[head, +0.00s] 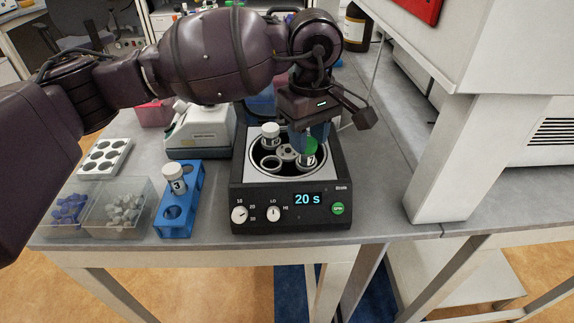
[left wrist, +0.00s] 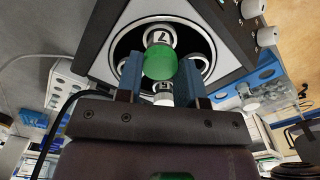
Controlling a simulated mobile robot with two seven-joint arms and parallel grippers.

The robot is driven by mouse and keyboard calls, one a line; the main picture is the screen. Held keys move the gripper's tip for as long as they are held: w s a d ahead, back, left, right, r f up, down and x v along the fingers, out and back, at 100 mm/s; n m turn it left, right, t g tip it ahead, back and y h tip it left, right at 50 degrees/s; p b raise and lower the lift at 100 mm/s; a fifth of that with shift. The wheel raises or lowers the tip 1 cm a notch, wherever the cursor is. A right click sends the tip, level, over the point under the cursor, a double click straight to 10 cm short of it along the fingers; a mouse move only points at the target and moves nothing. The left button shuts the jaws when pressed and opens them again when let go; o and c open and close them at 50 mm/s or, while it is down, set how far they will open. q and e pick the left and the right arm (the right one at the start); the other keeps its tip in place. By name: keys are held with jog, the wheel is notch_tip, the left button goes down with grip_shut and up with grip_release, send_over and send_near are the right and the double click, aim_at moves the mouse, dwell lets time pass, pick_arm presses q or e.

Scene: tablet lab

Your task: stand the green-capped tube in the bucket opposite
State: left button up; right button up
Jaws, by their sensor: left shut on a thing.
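The green-capped tube (head: 309,147), labelled 7, is upright at the front-right bucket (head: 306,163) of the centrifuge (head: 245,181). My left gripper (head: 310,135) is above the centrifuge, fingers pointing down, shut on this tube at its green cap. In the left wrist view the green cap (left wrist: 160,63) lies between the two blue fingers (left wrist: 160,75), with a metal bucket ring around the tube. I cannot tell how deep the tube sits. A white-capped tube (head: 270,131) stands in the opposite, back-left bucket. My right gripper is not in view.
A blue rack (head: 189,215) holds a white-capped tube marked 3 (head: 174,176). Clear bins (head: 146,222) of caps and a white well block (head: 104,158) stand left. A large white machine (head: 436,170) rises on the right. The centrifuge display reads 20 s.

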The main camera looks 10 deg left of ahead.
pick_arm(q)
jog(key=shift+f, duration=0.5)
jog(key=o, duration=0.8)
jog(key=shift+o, duration=0.2)
